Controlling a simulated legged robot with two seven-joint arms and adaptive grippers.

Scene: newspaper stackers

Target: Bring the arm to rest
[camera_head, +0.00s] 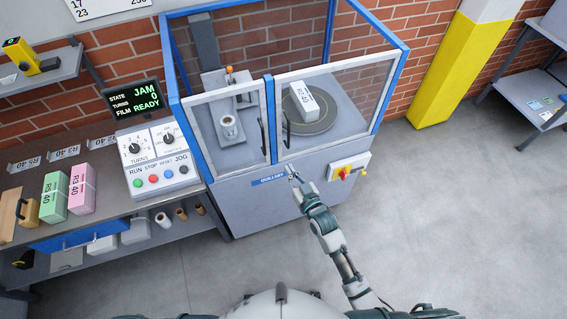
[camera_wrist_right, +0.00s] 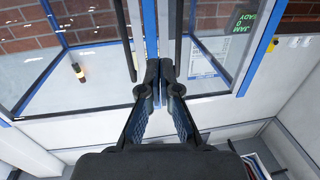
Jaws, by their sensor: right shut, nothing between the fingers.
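My right gripper (camera_head: 291,172) is in front of the blue-framed wrapping machine (camera_head: 262,200), near the lower edge of its glass doors. In the right wrist view my right gripper (camera_wrist_right: 157,78) has its fingers together with nothing between them, in front of the door frame and handles. My right arm (camera_head: 335,245) reaches forward from the bottom of the head view. My left gripper is not in view.
Inside the machine a white bundle (camera_head: 303,98) sits on a round turntable (camera_head: 310,120). A control box (camera_head: 158,158) and a screen reading JAM (camera_head: 136,99) stand left. Floor (camera_head: 450,210) right is clear.

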